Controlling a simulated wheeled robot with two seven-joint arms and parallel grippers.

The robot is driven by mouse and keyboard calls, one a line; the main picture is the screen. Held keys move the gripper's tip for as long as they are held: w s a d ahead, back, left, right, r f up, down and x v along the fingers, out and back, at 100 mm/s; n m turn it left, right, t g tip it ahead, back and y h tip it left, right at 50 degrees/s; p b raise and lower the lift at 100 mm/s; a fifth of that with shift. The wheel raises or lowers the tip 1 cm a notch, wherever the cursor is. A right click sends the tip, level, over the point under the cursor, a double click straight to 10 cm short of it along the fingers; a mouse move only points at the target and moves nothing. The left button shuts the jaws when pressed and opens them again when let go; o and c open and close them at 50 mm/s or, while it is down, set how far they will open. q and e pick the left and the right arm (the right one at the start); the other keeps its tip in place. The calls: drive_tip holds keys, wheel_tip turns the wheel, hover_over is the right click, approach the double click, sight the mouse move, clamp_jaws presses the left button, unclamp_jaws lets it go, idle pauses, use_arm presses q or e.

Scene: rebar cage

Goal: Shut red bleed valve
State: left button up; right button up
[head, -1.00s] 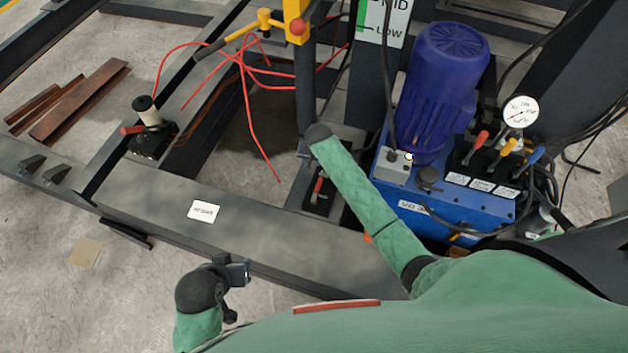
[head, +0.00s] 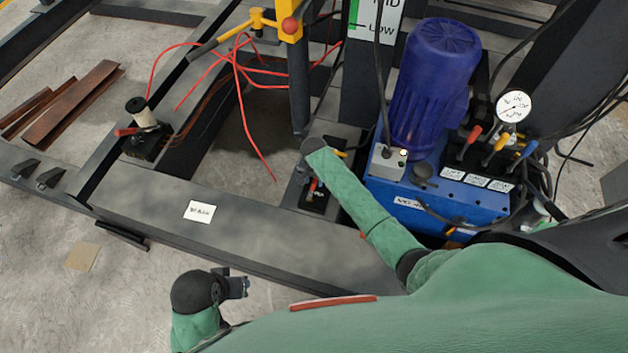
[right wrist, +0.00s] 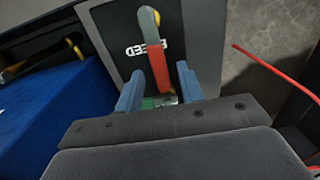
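The red bleed valve handle (right wrist: 157,65) shows in the right wrist view, with a grey upper part and a red band, over a dark plate (right wrist: 115,35) lettered BLEED, seen upside down. In the head view the handle (head: 313,186) is a small red lever on a black plate beside the blue unit. My right gripper (right wrist: 160,92) is open, one blue finger on each side of the handle's near end, with gaps visible.
A blue hydraulic unit (head: 440,204) with a motor (head: 432,85), gauge (head: 513,106) and coloured levers stands right of the valve. Red hoses (head: 240,95) hang left of the dark post. A grey beam (head: 265,235) crosses in front. Another red-handled device (head: 145,135) sits at left.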

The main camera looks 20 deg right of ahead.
drive_tip(key=shift+f, duration=0.3)
clamp_jaws()
